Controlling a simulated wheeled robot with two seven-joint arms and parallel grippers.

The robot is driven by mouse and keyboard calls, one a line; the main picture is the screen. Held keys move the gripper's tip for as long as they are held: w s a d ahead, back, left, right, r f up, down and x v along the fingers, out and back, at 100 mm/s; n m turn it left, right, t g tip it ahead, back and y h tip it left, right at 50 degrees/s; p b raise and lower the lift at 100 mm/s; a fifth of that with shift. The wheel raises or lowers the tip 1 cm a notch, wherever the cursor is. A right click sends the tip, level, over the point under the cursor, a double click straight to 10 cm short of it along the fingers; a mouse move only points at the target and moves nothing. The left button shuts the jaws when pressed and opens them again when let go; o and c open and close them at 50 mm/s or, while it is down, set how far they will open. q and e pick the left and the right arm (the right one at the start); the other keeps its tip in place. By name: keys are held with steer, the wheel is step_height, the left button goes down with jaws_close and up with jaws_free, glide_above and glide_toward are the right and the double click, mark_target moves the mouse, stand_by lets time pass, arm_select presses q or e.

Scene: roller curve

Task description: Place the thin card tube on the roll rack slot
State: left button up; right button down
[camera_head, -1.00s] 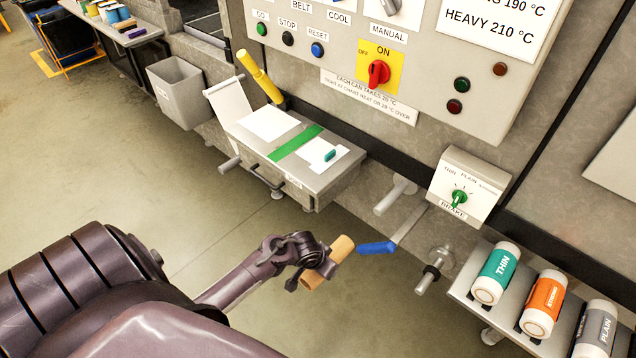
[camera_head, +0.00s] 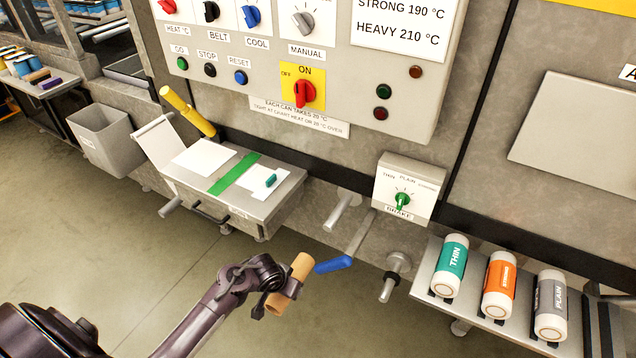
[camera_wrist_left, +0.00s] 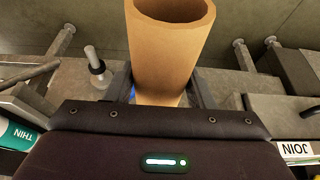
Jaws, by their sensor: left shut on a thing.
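A plain tan card tube (camera_head: 290,284) is held in my left gripper (camera_head: 276,287), tilted, in front of the machine. In the left wrist view the tube (camera_wrist_left: 168,55) stands between the fingers with its open end facing the camera. The roll rack (camera_head: 424,272) stands at the right of the head view. My right gripper is out of view.
A blue-handled lever (camera_head: 333,265) is close beside the tube's upper end. Metal spindles (camera_head: 391,277) stick out between the tube and the rack. A brake box (camera_head: 405,190) is above. A steel splicing table (camera_head: 240,185) and a grey bin (camera_head: 108,138) are at left.

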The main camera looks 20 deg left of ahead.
arm_select(q)
steer(key=w+d+r+m, duration=0.1)
steer(key=w+d+r, duration=0.3)
steer(key=w+r, duration=0.3)
steer(key=w+d+r+m, duration=0.1)
steer(key=w+d+r, duration=0.3)
steer(key=r, duration=0.4)
steer(key=d+r+m+h, duration=0.25)
steer(key=d+r, duration=0.45)
steer(key=r, duration=0.5)
steer(key=s+d+r+m+g, duration=0.1)
steer(key=s+d+r+m, duration=0.15)
steer(key=s+r, duration=0.3)
steer(key=s+a+n, duration=0.2)
steer(key=s+a, duration=0.6)
steer(key=s, duration=0.2)
steer(key=shift+y+b, duration=0.35)
steer(key=shift+b, duration=0.05)
steer(key=shift+w+r, duration=0.1)
